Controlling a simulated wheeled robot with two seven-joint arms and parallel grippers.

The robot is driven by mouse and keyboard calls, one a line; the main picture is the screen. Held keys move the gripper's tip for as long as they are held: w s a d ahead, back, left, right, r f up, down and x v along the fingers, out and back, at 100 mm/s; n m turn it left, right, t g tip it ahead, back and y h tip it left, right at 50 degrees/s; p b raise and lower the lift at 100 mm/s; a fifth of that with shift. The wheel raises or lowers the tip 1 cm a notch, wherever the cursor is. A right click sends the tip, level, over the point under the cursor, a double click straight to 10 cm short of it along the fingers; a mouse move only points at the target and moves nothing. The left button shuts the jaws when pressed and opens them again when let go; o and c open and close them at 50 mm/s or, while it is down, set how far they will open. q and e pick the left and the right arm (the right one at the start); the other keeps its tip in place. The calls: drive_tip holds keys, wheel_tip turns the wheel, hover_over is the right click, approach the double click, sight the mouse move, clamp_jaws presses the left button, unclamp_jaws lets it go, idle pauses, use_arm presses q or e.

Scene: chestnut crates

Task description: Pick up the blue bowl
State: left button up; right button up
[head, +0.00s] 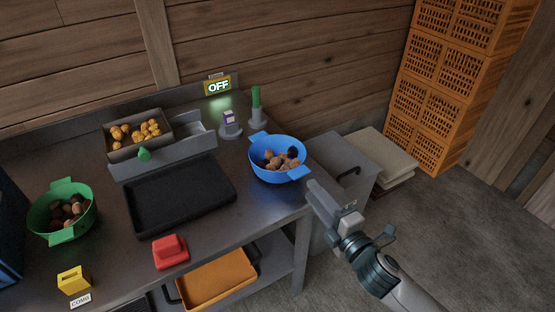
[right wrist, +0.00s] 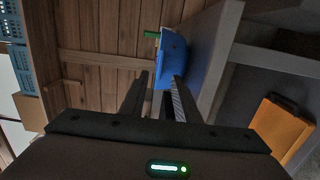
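The blue bowl (head: 262,171) stands on the right end of the metal table and holds brown chestnuts. It has two handles, one at its upper left and one at its lower right. My right gripper (head: 321,199) is just right of and below the near handle, beyond the table's right edge, and seems apart from the bowl. In the right wrist view the blue bowl (right wrist: 173,58) appears just past the fingertips, nearer the right finger. My right gripper (right wrist: 160,85) has its fingers spread with nothing between them. My left gripper is not in view.
The table (head: 215,220) also bears a green bowl of chestnuts (head: 45,225), a black tray (head: 180,195), a red object (head: 170,252) and a grey crate (head: 125,155) with yellowish pieces. Orange crates (head: 445,85) are stacked at the back right. An orange tray (head: 218,278) lies on the lower shelf.

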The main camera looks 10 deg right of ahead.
sight(299, 178)
drive_tip(key=shift+x, duration=1.25)
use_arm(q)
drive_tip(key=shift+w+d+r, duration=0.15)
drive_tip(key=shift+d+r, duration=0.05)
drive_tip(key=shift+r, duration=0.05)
use_arm(e)
drive_tip(key=shift+w, duration=0.1)
drive_tip(key=shift+w+a+r+p, duration=0.1)
drive_tip(key=shift+w+a+p, duration=0.15)
drive_tip(key=shift+p, duration=0.1)
drive_tip(key=x, duration=0.3)
drive_tip(key=shift+a+p, duration=0.1)
drive_tip(key=shift+p, duration=0.3)
drive_tip(key=shift+w+a, duration=0.2)
drive_tip(key=shift+w, duration=0.45)
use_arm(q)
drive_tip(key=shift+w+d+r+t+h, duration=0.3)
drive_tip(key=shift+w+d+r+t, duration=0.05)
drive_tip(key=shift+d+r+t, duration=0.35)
use_arm(e)
drive_tip(key=shift+c, duration=0.2)
clamp_jaws()
